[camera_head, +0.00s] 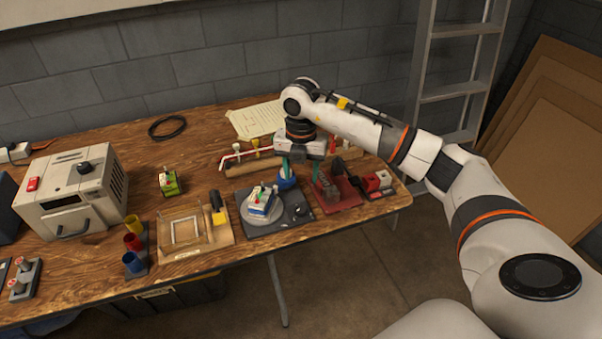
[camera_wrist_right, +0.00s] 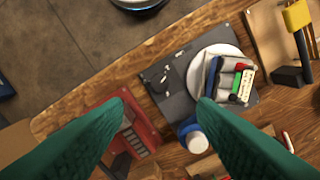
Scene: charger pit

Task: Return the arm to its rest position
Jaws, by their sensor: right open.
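My right arm reaches in from the right in the head view, and my right gripper (camera_head: 304,170) hangs over the back right part of the table. Its two green fingers are apart with nothing between them, and they also show in the right wrist view (camera_wrist_right: 160,110). Below them are a blue bottle with a white cap (camera_wrist_right: 196,140) and a red tray (camera_wrist_right: 133,130). A small block-like device (camera_head: 262,202) sits on a round plate on the dark base (camera_head: 285,222). It also shows in the wrist view (camera_wrist_right: 230,80). My left gripper is not in view.
A beige machine (camera_head: 75,195) stands at the left of the wooden table. Coloured cups (camera_head: 133,242), a wooden tray (camera_head: 190,250) and a small green device (camera_head: 169,182) are near the middle. A ladder (camera_head: 455,90) and boards (camera_head: 550,130) stand at the right.

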